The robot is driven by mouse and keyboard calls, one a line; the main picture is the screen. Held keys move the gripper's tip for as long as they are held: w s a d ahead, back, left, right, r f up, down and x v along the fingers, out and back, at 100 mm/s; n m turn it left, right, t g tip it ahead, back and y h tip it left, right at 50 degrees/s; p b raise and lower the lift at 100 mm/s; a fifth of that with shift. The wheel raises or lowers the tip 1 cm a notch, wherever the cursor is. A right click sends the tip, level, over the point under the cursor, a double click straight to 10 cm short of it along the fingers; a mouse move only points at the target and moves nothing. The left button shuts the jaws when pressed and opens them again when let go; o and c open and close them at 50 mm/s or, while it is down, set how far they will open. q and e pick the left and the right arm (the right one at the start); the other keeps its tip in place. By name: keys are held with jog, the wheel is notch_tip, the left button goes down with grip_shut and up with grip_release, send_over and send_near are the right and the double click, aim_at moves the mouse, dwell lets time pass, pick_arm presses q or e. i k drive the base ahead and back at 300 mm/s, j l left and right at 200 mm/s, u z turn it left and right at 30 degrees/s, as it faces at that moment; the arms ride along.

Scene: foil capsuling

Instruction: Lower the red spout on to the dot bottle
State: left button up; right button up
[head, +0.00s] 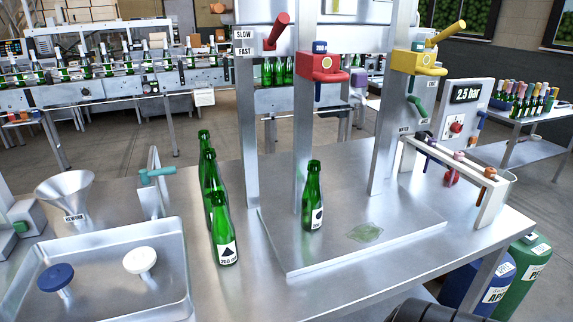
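The red spout (322,66) is a red block on the filler's upright, with a blue cap on top and a short blue tube below. It sits high, well above the dot bottle (313,200). The dot bottle is green and stands upright on the metal plate (290,255), roughly under the red spout, with a clear gap between its mouth and the tube. A red lever (278,31) sits up left of the spout, beside a SLOW/FAST label. Neither gripper is in view. Only a dark rounded part, perhaps of my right arm, shows at the bottom edge.
Several green bottles stand left of the plate, the nearest a triangle bottle (222,230). A yellow spout (417,62) hangs to the right. A funnel (66,195), a tray (120,240) with blue and white knobs, and a hose rack (495,205) stand around. A greenish patch (366,232) lies on the plate.

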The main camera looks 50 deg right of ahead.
aim_at(324, 68)
jog(key=z, duration=1.75)
